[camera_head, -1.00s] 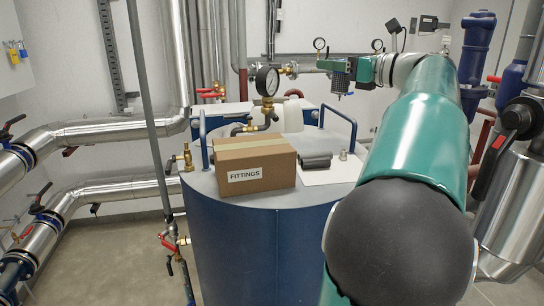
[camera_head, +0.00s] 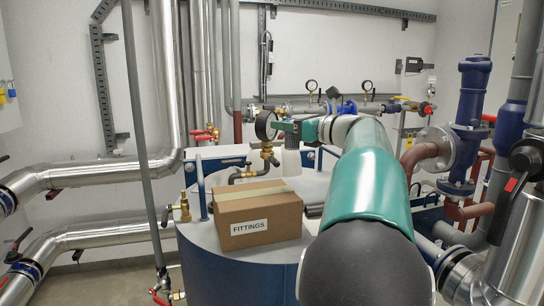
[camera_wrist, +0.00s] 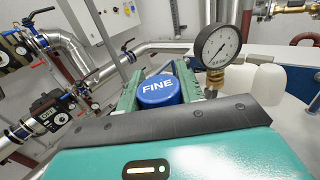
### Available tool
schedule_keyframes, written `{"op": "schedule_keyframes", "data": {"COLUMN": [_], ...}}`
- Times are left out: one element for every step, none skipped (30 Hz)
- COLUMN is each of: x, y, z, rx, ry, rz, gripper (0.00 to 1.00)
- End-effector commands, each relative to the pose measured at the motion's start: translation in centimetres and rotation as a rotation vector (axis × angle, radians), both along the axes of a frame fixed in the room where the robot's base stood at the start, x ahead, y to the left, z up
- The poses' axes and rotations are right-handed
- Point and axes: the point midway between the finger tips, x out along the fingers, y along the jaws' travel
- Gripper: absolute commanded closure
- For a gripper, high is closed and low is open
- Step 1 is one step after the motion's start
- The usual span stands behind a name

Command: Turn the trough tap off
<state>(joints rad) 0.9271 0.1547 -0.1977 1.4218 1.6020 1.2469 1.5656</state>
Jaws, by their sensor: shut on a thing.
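My gripper (camera_head: 291,129) is at the end of my teal arm, beside the pressure gauge on the tank top. The part below the cap is hidden. No tap is labelled as the trough tap, and I cannot tell which one it is. A brass tap (camera_head: 185,207) stands at the tank's left edge. Another with a red handle (camera_head: 160,296) is low at the left. Red-handled valves (camera_head: 204,137) show behind the tank. My gripper is apart from these.
A FITTINGS box (camera_head: 257,215) sits on the tank top. The pressure gauge (camera_wrist: 221,46) is close to the right of my jaws. White containers (camera_wrist: 265,84) stand behind it. Silver pipes (camera_head: 70,175) run at the left; a blue valve body (camera_head: 470,130) stands at the right.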

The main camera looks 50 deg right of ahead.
Motion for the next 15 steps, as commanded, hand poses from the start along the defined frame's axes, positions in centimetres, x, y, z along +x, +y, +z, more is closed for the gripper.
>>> {"op": "schedule_keyframes", "data": {"x": [0.9,1.3,1.8,2.1,2.4,2.6,2.8,3.0,3.2,3.5,3.7,4.2,4.5,4.9,4.9], "y": [0.1,0.2,0.2,0.3,0.3,0.4,0.4,0.4,0.5,0.5,0.5,0.6,0.6,0.7,0.6], "z": [-1.2,-1.7,-2.2,-2.6,-2.8,-3.1,-3.3,-3.4,-3.7,-3.9,-4.2,-4.8,-5.2,-5.7,-6.4], "rx": [0.007,0.007,0.006,0.006,0.005,0.003,0.003,0.003,0.003,0.004,0.004,0.005,0.007,0.006,0.007], "ry": [0.004,0.003,0.002,0.002,0.002,0.001,0.001,0.001,0.001,0.002,0.002,0.003,0.003,0.003,0.003], "rz": [0.004,0.003,0.002,0.002,0.002,0.002,0.002,0.002,0.002,0.002,0.003,0.003,0.003,0.003,0.0], "gripper": [0.85,0.85,0.85,0.85,0.85,0.85,0.85,0.85,0.85,0.85,0.85,0.85,0.85,0.85,0.85]}}
